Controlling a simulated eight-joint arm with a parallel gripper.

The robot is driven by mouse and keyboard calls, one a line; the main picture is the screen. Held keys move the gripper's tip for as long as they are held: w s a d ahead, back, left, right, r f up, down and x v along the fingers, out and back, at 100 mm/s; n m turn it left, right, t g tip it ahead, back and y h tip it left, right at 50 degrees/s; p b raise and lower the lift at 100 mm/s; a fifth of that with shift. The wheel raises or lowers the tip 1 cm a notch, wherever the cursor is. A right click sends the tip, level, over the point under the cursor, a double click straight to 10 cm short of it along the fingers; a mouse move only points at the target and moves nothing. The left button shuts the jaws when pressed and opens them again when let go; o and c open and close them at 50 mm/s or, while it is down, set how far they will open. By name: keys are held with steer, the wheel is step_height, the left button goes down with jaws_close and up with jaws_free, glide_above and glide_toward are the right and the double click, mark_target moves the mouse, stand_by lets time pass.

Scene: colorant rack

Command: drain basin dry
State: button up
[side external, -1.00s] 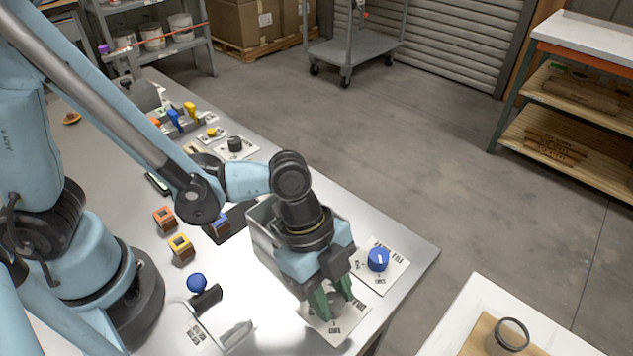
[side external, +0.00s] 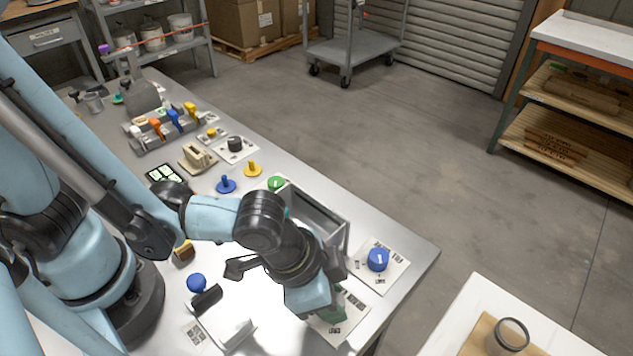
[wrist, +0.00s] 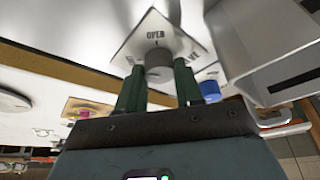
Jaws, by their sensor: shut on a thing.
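The grey metal basin (side external: 335,226) stands behind my gripper near the table's right edge, and its grey wall shows at the right of the wrist view (wrist: 262,38). Its inside bottom is hidden in the side view. A grey round knob (wrist: 158,58) sits on a white card (wrist: 160,22) with the word OPEN. My gripper's green fingers (wrist: 158,70) are shut on this knob, one on each side. In the side view my gripper (side external: 332,312) is low over the card (side external: 350,322), and the arm hides the knob.
A blue knob on a card (side external: 377,259) is close to the right of my gripper. A blue ball-topped handle (side external: 196,283) stands to the left. Green, yellow and blue knobs and a lever rack (side external: 165,128) line the far table. The table's front right corner is clear.

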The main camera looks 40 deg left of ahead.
steer(key=n+y, duration=0.1)
steer(key=n, duration=0.4)
steer(key=shift+s+d+t+y, duration=0.1)
steer(key=shift+d+t+y, duration=0.05)
steer(key=shift+t+y, duration=0.2)
steer(key=shift+n, duration=0.4)
steer(key=o, duration=1)
steer(key=shift+o, duration=0.2)
steer(key=v, duration=0.7)
steer(key=shift+r, duration=0.2)
steer(key=shift+s+d, duration=0.1)
